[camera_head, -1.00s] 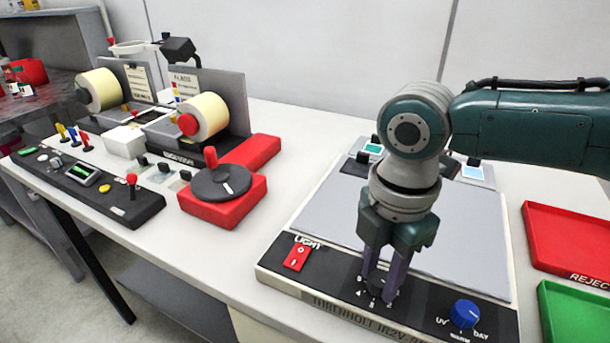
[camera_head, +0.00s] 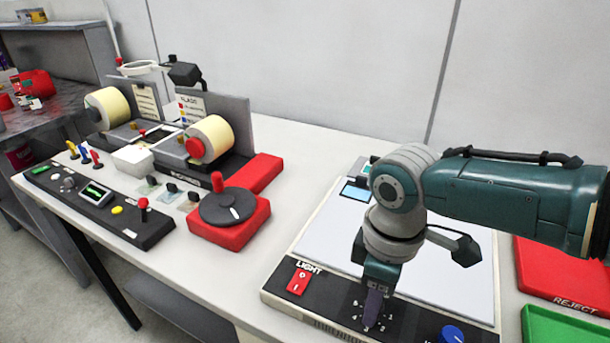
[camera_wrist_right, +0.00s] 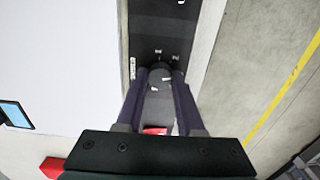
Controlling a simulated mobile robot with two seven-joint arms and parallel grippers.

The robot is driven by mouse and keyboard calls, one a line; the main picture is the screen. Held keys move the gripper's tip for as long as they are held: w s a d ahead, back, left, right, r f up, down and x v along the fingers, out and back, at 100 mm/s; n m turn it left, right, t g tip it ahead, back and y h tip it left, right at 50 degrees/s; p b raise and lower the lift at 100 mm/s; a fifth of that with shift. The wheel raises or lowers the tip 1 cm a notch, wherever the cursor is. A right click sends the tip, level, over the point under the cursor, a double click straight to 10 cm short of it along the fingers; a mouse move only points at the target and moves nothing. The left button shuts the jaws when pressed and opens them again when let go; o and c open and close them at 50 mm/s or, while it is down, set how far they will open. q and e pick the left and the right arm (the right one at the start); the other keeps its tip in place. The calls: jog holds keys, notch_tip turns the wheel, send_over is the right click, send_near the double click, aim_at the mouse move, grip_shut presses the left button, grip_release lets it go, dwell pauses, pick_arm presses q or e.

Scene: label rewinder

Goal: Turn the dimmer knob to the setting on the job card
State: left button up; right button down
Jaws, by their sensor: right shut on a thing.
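My right gripper (camera_head: 372,308) points down at the black front panel of the light box. It is shut on the dimmer knob, a small dark knob (camera_wrist_right: 160,75) that shows between the fingertips in the right wrist view. In the head view the fingers hide the knob, and small white scale numbers show around it. The number that the knob points to cannot be read. A card with coloured marks (camera_head: 190,108) stands at the back of the rewinder; its text is too small to read. My left gripper is not in view.
A red LIGHT switch (camera_head: 299,281) is left of the knob, and a blue knob (camera_head: 451,335) is at its right. A red REJECT tray (camera_head: 565,275) and a green tray (camera_head: 565,328) lie at the right. The red crank unit (camera_head: 232,230) stands left of the light box.

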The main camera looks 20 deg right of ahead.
jog(key=m+p, duration=0.2)
jog(key=m, duration=0.4)
jog(key=shift+a+r, duration=0.1)
jog(key=m, duration=0.4)
jog(key=shift+p, duration=0.35)
jog(key=shift+m, duration=1)
jog(key=c, duration=0.5)
grip_release()
notch_tip(320, 180, up, 10)
jog(key=p, duration=0.6)
